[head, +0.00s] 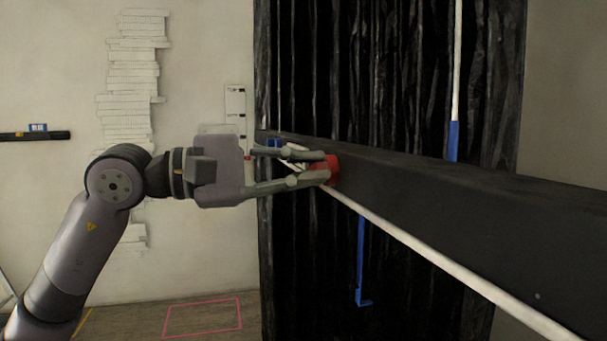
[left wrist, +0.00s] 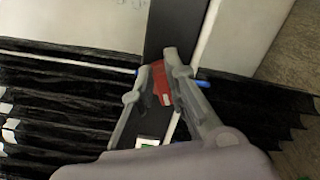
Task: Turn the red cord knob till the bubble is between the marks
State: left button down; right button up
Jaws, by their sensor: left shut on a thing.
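The red cord knob (head: 333,168) sits on the near face of a long dark beam, by a white cord (head: 440,250). My left gripper (head: 322,166) reaches it from the left and its two fingers are shut on it. In the left wrist view the red knob (left wrist: 160,85) shows between the fingertips (left wrist: 163,72). No bubble or marks can be made out. My right gripper is not in view.
The dark beam (head: 470,205) runs from the knob to the right edge, before a black ridged panel (head: 385,75). Blue brackets (head: 361,260) show on the panel. A white stacked relief (head: 133,75) is on the left wall. A pink outline (head: 204,317) marks open floor.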

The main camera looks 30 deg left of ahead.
pick_arm(q)
jog(key=shift+f+m+b, duration=0.2)
jog(key=shift+m+b, duration=0.15)
jog(key=shift+m, duration=0.75)
jog(key=shift+f+m+b, duration=0.15)
jog(key=shift+m+b, duration=0.15)
jog(key=shift+m, duration=0.8)
jog(key=shift+f+m+b, duration=0.2)
jog(key=shift+m+b, duration=0.15)
jog(key=shift+m, duration=0.75)
jog(key=c, duration=1.6)
grip_release()
